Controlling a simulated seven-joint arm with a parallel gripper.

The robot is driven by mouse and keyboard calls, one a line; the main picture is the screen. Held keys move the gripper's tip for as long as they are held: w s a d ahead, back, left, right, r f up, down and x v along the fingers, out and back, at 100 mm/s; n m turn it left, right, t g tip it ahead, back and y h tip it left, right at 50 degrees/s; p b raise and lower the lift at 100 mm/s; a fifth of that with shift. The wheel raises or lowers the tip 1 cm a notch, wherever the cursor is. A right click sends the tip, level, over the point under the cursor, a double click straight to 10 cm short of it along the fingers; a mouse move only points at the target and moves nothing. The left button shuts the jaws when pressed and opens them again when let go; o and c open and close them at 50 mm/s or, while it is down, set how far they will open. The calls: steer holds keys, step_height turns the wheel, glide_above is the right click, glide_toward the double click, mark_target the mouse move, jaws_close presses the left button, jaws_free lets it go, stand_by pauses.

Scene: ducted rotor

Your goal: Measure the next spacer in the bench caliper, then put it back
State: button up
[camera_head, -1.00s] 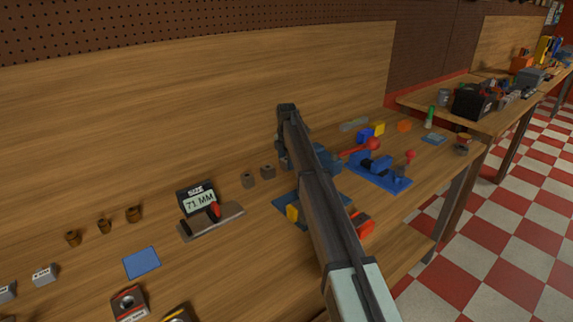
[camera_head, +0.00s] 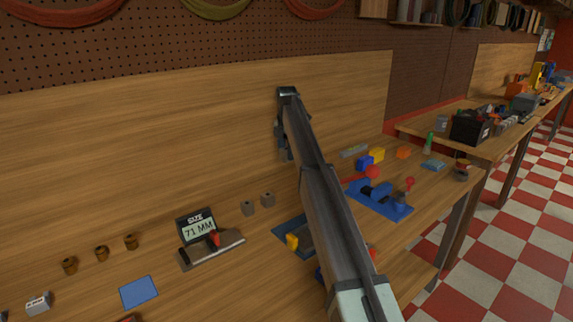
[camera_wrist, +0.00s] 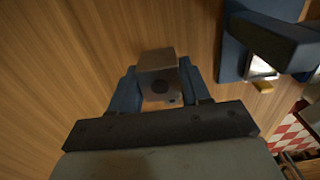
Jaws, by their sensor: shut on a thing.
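In the head view my gripper (camera_head: 284,150) is raised above the bench, and the held spacer cannot be made out. The bench caliper (camera_head: 225,248) stands left of and below my gripper in the picture. Its display (camera_head: 198,230) reads 71 MM, and it has a red part on top.
A blue square mat (camera_head: 138,292) lies in front of the caliper. A dark blue plate (camera_head: 284,230) with a yellow piece lies under my arm. A blue fixture (camera_head: 380,197) with red knobs stands at right. Coloured blocks (camera_head: 377,155) lie behind it. The wooden back panel rises close behind.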

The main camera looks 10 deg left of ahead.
steer(key=shift+r, duration=0.5)
steer(key=shift+a+r, duration=0.25)
steer(key=s+a+f+n, duration=0.1)
steer(key=s+a+n, duration=0.1)
steer(key=s+a, duration=0.65)
steer(key=s+a+f+n, duration=0.15)
steer(key=s+a, duration=0.45)
steer(key=a, duration=0.6)
steer(key=s+a+f+m, duration=0.1)
steer(key=s+f, duration=0.2)
steer(key=s, duration=0.7)
steer(key=s+f+m, duration=0.2)
steer(key=s+f, duration=0.2)
steer(key=s, duration=0.7)
steer(key=shift+a, duration=0.35)
steer(key=shift+m, duration=0.25)
